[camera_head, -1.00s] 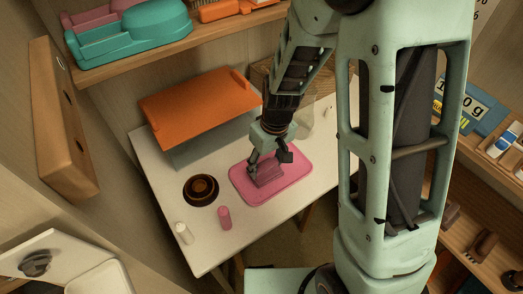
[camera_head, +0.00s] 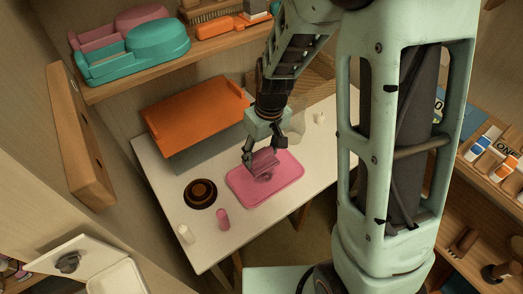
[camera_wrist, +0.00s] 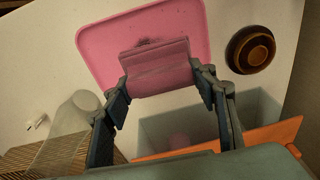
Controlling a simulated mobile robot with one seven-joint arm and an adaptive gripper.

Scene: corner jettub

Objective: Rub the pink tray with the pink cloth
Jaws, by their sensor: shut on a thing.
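The pink tray (camera_head: 277,185) lies flat on the white table; it also shows in the wrist view (camera_wrist: 105,38). A dark smudge shows on the tray just in front of the cloth. My gripper (camera_head: 262,158) is over the tray's back-left part and is shut on the folded pink cloth (camera_wrist: 156,68). The cloth also shows in the head view (camera_head: 263,164). In the wrist view the cloth sits between the two fingers and overlaps the tray's edge. Whether it presses on the tray is hard to tell.
A dark brown round dish (camera_head: 200,193), a pink cylinder (camera_head: 222,219) and a white cylinder (camera_head: 186,233) stand left of the tray. A translucent vessel (camera_wrist: 72,112) stands near the gripper. The table's front right is bare.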

